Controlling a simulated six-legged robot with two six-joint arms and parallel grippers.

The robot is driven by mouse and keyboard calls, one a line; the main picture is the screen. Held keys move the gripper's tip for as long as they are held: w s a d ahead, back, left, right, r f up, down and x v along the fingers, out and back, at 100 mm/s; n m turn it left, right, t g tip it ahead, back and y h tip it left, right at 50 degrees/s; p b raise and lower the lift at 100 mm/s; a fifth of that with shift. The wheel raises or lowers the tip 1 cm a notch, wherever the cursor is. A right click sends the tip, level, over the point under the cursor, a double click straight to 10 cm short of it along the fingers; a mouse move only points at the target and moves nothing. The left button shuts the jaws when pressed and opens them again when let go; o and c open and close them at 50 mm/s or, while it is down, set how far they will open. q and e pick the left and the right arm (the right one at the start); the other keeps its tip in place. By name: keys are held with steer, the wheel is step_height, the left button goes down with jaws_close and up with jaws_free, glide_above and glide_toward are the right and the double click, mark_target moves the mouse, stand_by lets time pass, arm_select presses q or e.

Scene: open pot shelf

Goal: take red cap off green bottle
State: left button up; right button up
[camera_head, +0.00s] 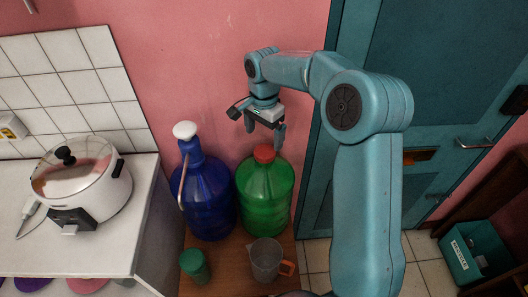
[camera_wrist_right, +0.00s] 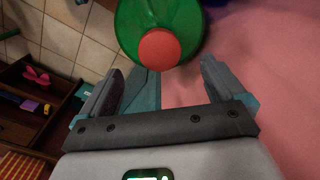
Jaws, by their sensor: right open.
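The green bottle (camera_head: 265,195) stands upright on a brown wooden surface, with the red cap (camera_head: 264,153) on its top. In the right wrist view the red cap (camera_wrist_right: 159,49) and the green bottle (camera_wrist_right: 135,20) show beyond the fingertips. My right gripper (camera_head: 265,127) is open and empty, pointing down above the cap and apart from it. In the right wrist view its two fingers (camera_wrist_right: 178,82) are spread, with the cap a little past the gap between them. My left gripper is not in view.
A blue bottle (camera_head: 207,195) with a white top stands close left of the green bottle. A clear jug (camera_head: 265,259) and a green cup (camera_head: 194,265) stand in front. A white rice cooker (camera_head: 95,190) sits on the counter at left. A pink wall (camera_head: 200,75) is behind.

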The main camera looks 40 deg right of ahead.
mark_target(265, 150)
steer(key=shift+w+f, duration=0.1)
steer(key=shift+f, duration=0.65)
steer(key=f, duration=0.2)
steer(key=f+p, duration=0.1)
steer(key=shift+s+d+f, duration=0.15)
steer(key=shift+s+f, duration=0.1)
steer(key=shift+f, duration=0.15)
steer(key=shift+w+f, duration=0.15)
steer(key=shift+f, duration=0.35)
steer(key=c, duration=1.1)
